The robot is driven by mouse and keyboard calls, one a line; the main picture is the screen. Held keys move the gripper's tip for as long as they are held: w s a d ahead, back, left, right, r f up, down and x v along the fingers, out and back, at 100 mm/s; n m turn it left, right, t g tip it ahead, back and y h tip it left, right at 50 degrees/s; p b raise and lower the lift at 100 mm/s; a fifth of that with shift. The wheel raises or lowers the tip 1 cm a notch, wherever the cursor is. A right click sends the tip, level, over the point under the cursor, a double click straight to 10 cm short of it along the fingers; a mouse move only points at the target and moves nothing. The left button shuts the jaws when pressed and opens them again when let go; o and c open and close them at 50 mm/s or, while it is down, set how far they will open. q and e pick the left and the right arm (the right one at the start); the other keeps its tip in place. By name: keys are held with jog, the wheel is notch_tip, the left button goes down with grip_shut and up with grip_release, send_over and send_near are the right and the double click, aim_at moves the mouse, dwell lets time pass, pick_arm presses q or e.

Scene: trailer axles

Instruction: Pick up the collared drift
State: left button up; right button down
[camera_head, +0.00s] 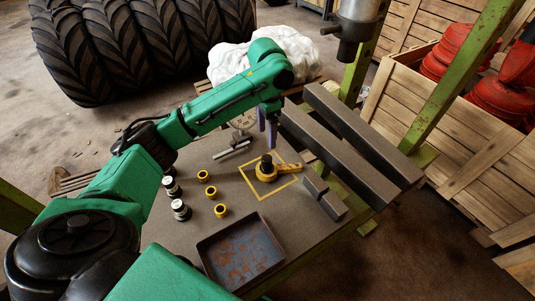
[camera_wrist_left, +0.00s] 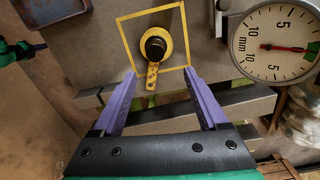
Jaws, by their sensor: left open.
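A yellow round collar with a black knob-like top and a flat yellow arm (camera_head: 266,169) lies inside a yellow square outline on the bench; I cannot tell surely whether it is the collared drift. It also shows in the left wrist view (camera_wrist_left: 156,47), its arm pointing toward my fingers. A pale metal rod (camera_head: 232,151) lies on the bench to the left of it. My left gripper (camera_head: 268,128), with purple fingers, is open and empty above the bench. In the left wrist view its fingertips (camera_wrist_left: 160,76) are spread either side of the yellow arm's line.
Several yellow rings and silver-black cylinders (camera_head: 180,209) stand at the bench's left. A rusty tray (camera_head: 242,250) is at the front. Dark steel beams (camera_head: 350,133) lie at the right. A dial gauge (camera_wrist_left: 275,43) stands near the rod. Green posts (camera_head: 458,72) flank the bench.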

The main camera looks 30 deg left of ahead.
pick_arm(q)
send_over(267, 158)
jog(key=f, duration=0.4)
jog(key=shift+s, duration=0.2)
notch_tip(267, 158, down, 7)
jog(key=shift+w+f, duration=0.15)
jog(key=shift+f, duration=0.45)
grip_shut()
jog(key=shift+w+a, duration=0.1)
pick_arm(e)
jog(key=shift+s+d+r, duration=0.1)
jog(key=shift+s+r, duration=0.05)
jog(key=shift+s, duration=0.7)
